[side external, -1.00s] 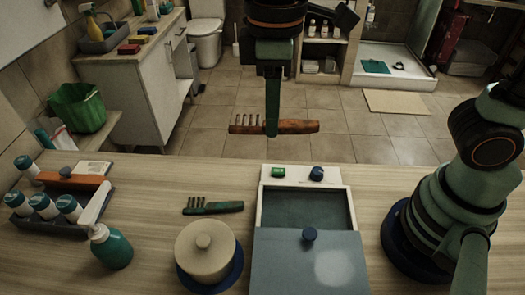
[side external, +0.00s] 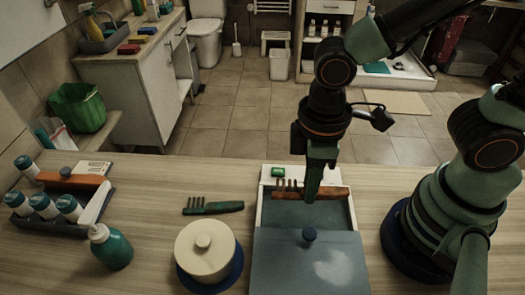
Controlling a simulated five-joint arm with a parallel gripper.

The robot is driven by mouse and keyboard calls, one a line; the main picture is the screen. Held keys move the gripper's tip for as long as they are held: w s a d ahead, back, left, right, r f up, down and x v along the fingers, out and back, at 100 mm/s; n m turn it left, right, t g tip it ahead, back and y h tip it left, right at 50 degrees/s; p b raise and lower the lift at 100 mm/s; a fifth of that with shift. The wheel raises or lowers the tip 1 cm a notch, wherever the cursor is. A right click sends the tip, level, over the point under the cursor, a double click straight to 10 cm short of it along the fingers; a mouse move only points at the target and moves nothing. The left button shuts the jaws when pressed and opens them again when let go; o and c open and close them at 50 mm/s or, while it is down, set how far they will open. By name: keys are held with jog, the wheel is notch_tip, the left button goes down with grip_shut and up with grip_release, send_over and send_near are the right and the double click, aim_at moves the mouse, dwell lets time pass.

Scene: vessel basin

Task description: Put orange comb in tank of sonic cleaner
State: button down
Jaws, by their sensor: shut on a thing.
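The orange comb (side external: 289,193) is held level, teeth to the left, across the far part of the sonic cleaner's open tank. My gripper (side external: 309,198) points down and is shut on the comb's handle. The tank (side external: 281,215) has a grey-blue inside and white rim; its near part is covered by a grey-blue lid (side external: 282,262) with a dark blue knob. I cannot tell whether the comb is inside the tank or just above it. A green button (side external: 279,171) shows on the cleaner's back ledge; the blue knob beside it is hidden by my gripper.
A dark green comb (side external: 213,208) lies left of the cleaner. A cream lidded pot (side external: 205,250) stands on a blue saucer near it. A teal pump bottle (side external: 110,247) and a caddy of bottles (side external: 45,226) stand at the left. Clear table lies behind the green comb.

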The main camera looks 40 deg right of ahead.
aim_at(302, 223)
jog(key=shift+f, duration=4.65)
jog(key=shift+f, duration=0.1)
jog(key=c, duration=1)
grip_release()
notch_tip(302, 223, up, 12)
jog(key=shift+f, duration=0.1)
jog(key=shift+w+r, duration=0.15)
jog(key=shift+r, duration=0.1)
jog(key=w+d+r+m+t, duration=0.2)
jog(key=w+d+r+m, duration=0.1)
jog(key=d, duration=0.2)
jog(key=w+d+r+m+t, duration=0.1)
jog(key=w+d+r+m, duration=0.1)
jog(key=d, duration=0.4)
jog(key=w+d+r+m+t, duration=0.2)
jog(key=w+d+r+m, duration=0.1)
jog(key=d+r+m, duration=0.1)
jog(key=shift+w+d+r+t, duration=0.25)
jog(key=shift+w+d+t, duration=0.1)
jog(key=shift+d, duration=0.35)
